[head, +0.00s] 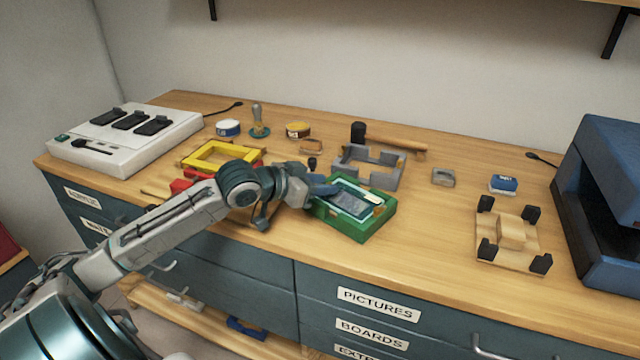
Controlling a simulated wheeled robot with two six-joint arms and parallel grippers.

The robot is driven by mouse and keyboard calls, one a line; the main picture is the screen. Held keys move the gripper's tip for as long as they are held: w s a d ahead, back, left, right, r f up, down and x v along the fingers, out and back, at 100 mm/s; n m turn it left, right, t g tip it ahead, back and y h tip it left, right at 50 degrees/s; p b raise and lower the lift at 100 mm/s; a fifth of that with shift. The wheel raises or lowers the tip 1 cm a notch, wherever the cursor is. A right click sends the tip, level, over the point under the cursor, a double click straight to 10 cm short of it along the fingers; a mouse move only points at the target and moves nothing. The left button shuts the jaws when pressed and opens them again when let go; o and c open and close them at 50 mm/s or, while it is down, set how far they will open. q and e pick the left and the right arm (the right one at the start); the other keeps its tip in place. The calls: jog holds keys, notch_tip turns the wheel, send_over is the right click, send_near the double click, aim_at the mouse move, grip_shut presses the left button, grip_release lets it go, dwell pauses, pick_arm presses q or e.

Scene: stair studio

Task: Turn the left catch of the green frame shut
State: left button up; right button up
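The green frame (352,229) lies on the wooden worktop near its front edge, with a dark picture (349,199) and a pale border inside it. A small pale piece (373,197), perhaps a catch, shows at its right side. My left gripper (326,190) reaches in from the left, and its tip is at the frame's left side. The tip overlaps the frame's left edge, so the left catch is hidden or too small to make out. I cannot tell whether the fingers touch the catch or are parted. My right gripper is not in view.
A yellow frame (186,158) lies behind my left arm, and a grey frame (385,178) lies just behind the green one. A wooden jig (511,232) with black corner blocks and a blue machine (605,190) stand to the right.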

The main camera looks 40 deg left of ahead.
pick_arm(q)
grip_shut()
jog(key=shift+a+m+h, duration=0.1)
jog(key=shift+m+h, duration=0.2)
jog(key=shift+s+g, duration=0.1)
jog(key=shift+g, duration=0.2)
jog(key=shift+a+m+h, duration=0.1)
jog(key=shift+m+h, duration=0.3)
jog(key=shift+f+m+g+h+b, duration=0.1)
jog(key=shift+m+g+h+b, duration=0.2)
jog(key=shift+m+g+h, duration=0.15)
jog(key=shift+s+h, duration=0.1)
jog(key=shift+h, duration=0.15)
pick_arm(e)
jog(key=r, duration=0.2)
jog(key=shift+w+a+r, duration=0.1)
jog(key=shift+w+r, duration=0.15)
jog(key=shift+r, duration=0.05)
